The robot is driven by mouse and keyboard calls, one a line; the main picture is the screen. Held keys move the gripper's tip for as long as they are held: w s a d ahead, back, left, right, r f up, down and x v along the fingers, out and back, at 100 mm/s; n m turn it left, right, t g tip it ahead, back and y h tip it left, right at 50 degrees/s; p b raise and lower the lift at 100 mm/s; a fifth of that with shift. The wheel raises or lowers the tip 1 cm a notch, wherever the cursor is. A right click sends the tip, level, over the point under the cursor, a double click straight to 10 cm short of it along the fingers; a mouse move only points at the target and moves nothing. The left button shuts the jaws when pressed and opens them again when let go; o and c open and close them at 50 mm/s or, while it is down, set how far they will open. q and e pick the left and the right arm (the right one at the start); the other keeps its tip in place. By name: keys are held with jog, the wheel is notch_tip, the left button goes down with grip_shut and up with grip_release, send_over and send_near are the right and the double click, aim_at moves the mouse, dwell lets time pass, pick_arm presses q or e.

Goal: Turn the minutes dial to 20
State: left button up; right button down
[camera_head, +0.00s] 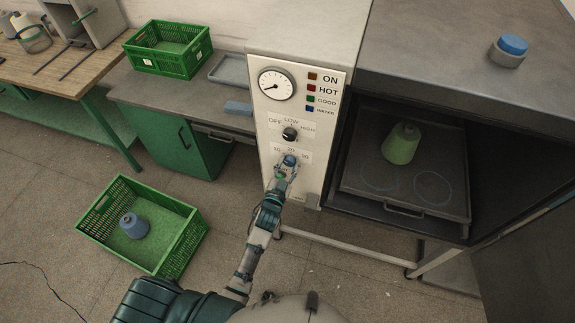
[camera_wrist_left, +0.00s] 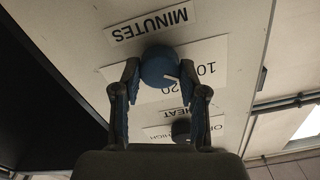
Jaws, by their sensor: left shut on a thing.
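The blue minutes dial (camera_head: 289,160) is low on the white control panel, with 10, 20 and 30 printed around it. My left gripper (camera_head: 286,168) reaches up to it from below and is shut on it. In the left wrist view the panel appears upside down, and the dial (camera_wrist_left: 160,65) sits between the two fingers. A white mark on the dial points toward the side where 10 and 20 are printed. I cannot tell its exact reading. The MINUTES label (camera_wrist_left: 151,25) is clear of the fingers. My right gripper is not in view.
A black heat knob (camera_head: 289,134) sits just above the dial, with a round gauge (camera_head: 276,84) higher up.

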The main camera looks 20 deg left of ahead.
pick_arm(q)
jog(key=m+p, duration=0.1)
jog(key=m, duration=0.1)
jog(key=shift+d+m, duration=0.1)
jog(key=shift+m, duration=0.2)
jog(key=m, duration=0.2)
jog(key=shift+m+p, duration=0.3)
jog(key=m, duration=0.5)
jog(key=shift+f, duration=0.2)
jog(key=shift+s+f+m, duration=0.1)
jog(key=shift+m, duration=0.2)
jog(key=o, duration=1.1)
jog(key=shift+o, duration=0.2)
jog(key=shift+d, duration=0.1)
jog(key=s, duration=1.2)
